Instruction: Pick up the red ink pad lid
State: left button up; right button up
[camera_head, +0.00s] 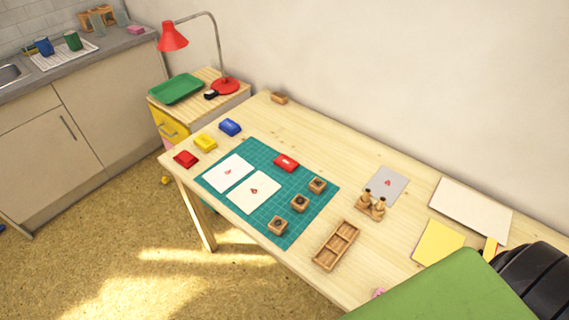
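A red ink pad (185,159) lies at the table's left end, off the green cutting mat, and its top looks dark red. A second flat red piece with a small pale mark (286,162) lies on the upper right part of the mat. At this size I cannot tell which of the two is a lid, or whether the pad is open or closed. Both lie free, with nothing holding them. Neither of my grippers shows clearly in the head view.
A yellow pad (205,142) and a blue pad (229,127) stand beside the red one. Stamped sheets and several wooden stamps (300,203) lie on the mat (262,228). A wooden tray (336,246) is right of it. A large green-and-black shape covers the lower right.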

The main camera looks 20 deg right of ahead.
aim_at(283, 161)
jog(key=j+z, duration=0.25)
jog(key=z, duration=0.2)
jog(key=i+j+z, duration=0.1)
jog(key=j+z, duration=0.5)
jog(key=z, duration=0.3)
